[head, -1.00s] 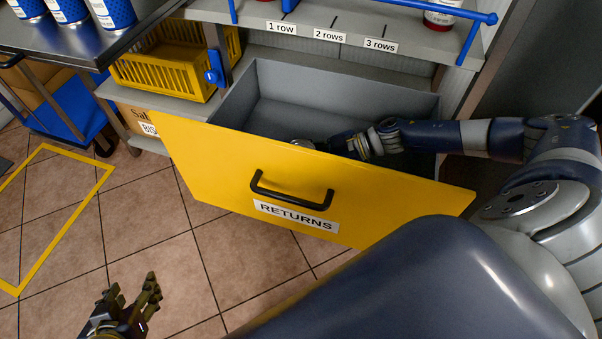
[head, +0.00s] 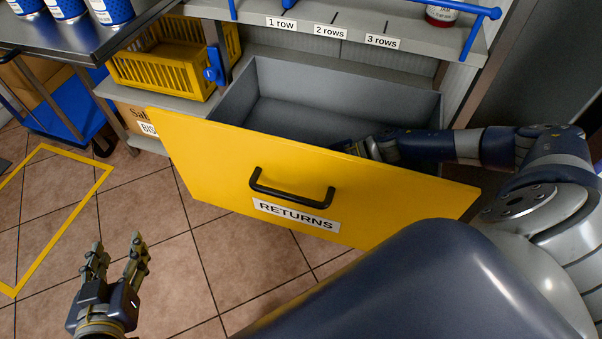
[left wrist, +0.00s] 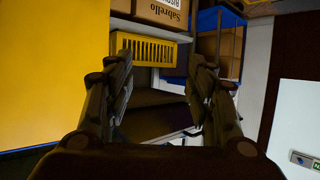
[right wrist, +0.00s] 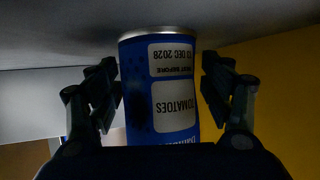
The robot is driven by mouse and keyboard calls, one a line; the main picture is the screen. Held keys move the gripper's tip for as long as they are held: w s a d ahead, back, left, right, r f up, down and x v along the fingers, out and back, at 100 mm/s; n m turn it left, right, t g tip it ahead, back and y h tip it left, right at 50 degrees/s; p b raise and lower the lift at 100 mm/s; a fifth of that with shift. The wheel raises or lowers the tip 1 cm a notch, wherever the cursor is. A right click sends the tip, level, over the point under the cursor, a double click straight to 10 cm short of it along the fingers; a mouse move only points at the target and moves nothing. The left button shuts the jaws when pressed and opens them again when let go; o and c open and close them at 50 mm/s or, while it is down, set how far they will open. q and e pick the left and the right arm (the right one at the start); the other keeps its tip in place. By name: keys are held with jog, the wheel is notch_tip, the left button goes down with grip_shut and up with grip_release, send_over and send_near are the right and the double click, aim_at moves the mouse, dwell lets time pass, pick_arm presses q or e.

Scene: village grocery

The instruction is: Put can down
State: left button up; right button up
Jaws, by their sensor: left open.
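A blue can with a white tomatoes label (right wrist: 160,95) stands between the two fingers of my right gripper (right wrist: 160,92) in the right wrist view. Its lettering is upside down there, and its silver rim is close to a grey surface. I cannot tell whether the fingers press on it or whether it rests on that surface. In the head view my right arm reaches into the open drawer marked RETURNS (head: 205,158); its yellow front hides the can and fingertips. My left gripper (head: 117,250) is open and empty over the floor.
The grey drawer interior (head: 290,118) looks empty on its left side. A yellow crate (head: 160,70) sits on the shelf at left. Blue-and-white cans (head: 110,10) stand on a metal table. A blue rail edges the shelf above.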

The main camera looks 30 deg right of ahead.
dwell(0.3)
jog(key=shift+r, duration=0.25)
jog(key=p+v, duration=0.2)
jog(key=v, duration=0.8)
jog(key=shift+s+d, duration=0.15)
jog(key=shift+d, duration=0.15)
pick_arm(q)
jog(key=s+a+f+g+y, duration=0.1)
jog(key=s+a+f+g, duration=0.2)
jog(key=s+f+g, duration=0.2)
jog(key=shift+s+f+g+y, duration=0.3)
jog(key=shift+s+f+g, duration=0.1)
jog(key=shift+s+f, duration=1)
pick_arm(e)
jog(key=shift+s+d+r, duration=0.25)
jog(key=shift+d+r, duration=0.1)
jog(key=shift+d, duration=0.2)
pick_arm(q)
jog(key=shift+s+a+r, duration=0.15)
jog(key=shift+a, duration=0.05)
pick_arm(e)
jog(key=shift+a, duration=0.1)
